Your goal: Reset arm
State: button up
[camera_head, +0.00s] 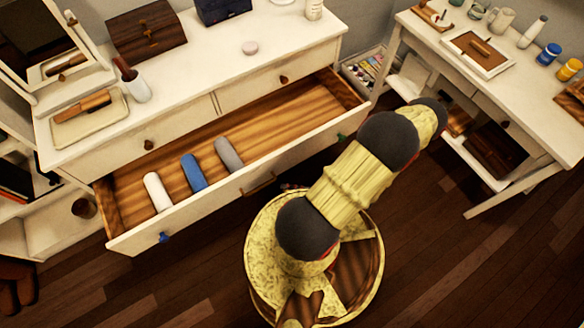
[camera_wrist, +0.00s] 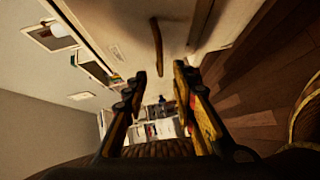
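My arm (camera_head: 347,183) rises from my round yellow-patterned base and reaches toward the upper right in the head view. Its far end is near the gap between the dresser and the side table; the gripper fingers cannot be made out there. In the wrist view my gripper (camera_wrist: 161,82) shows two dark and yellow fingers spread apart, with nothing held between them. A wooden handle on a pale front (camera_wrist: 156,45) appears beyond the fingertips.
The white dresser (camera_head: 185,95) has its drawer (camera_head: 290,115) pulled out. White (camera_head: 157,191), blue (camera_head: 193,172) and grey (camera_head: 228,154) rolls lie in it. A side table (camera_head: 455,85) stands right, with jars and trays. Dark wooden floor (camera_head: 430,265) is clear at lower right.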

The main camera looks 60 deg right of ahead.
jog(key=shift+s+d+r, duration=0.1)
jog(key=shift+s, duration=0.5)
